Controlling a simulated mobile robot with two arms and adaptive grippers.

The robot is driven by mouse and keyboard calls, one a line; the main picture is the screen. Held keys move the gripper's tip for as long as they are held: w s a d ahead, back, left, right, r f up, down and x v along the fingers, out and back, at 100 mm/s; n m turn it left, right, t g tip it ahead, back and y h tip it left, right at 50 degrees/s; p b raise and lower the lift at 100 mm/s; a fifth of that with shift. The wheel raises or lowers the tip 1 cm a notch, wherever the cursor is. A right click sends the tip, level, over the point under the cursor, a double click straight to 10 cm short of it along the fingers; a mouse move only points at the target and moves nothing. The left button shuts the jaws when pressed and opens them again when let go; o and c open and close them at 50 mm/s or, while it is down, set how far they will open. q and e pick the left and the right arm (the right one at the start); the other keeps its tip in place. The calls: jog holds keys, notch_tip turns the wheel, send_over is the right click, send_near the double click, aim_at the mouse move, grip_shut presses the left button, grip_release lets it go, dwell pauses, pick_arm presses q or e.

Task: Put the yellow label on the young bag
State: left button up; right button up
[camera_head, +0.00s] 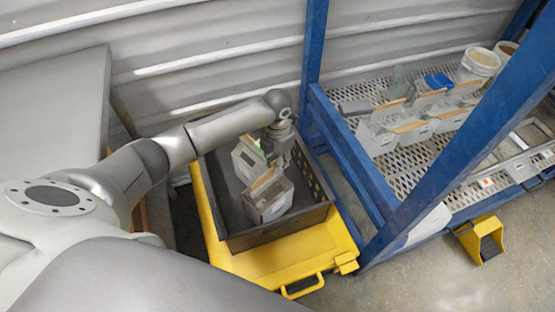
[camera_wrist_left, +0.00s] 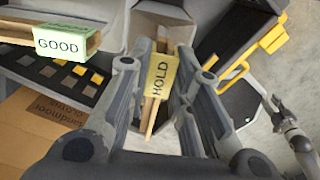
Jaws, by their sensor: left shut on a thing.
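My left gripper (camera_head: 280,148) reaches down into a dark crate at the rear bag (camera_head: 247,160). In the left wrist view its fingers (camera_wrist_left: 158,95) are shut on the yellow label (camera_wrist_left: 161,76), which reads HOLD. The label lies against a wooden strip (camera_wrist_left: 150,118) over a pale bag (camera_wrist_left: 165,14); I cannot tell whether it is fastened there. A green label (camera_wrist_left: 60,44) reading GOOD hangs from another wooden strip at the left. A front bag (camera_head: 268,205) with a wooden strip stands upright in the crate. I cannot read which bag is the young one.
The dark crate (camera_head: 262,240) sits on a yellow cart (camera_head: 285,263). A blue rack (camera_head: 350,160) stands close on the right, its mesh shelf holding several more bags (camera_head: 412,130) and white buckets (camera_head: 478,65). A yellow-and-black pedal (camera_head: 482,238) is on the floor. A grey table (camera_head: 55,110) is at left.

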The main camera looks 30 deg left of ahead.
pick_arm(q)
jog(key=o, duration=1.3)
jog(key=shift+r, duration=0.1)
jog(key=shift+r+p, duration=2.65)
jog(key=shift+r, duration=0.8)
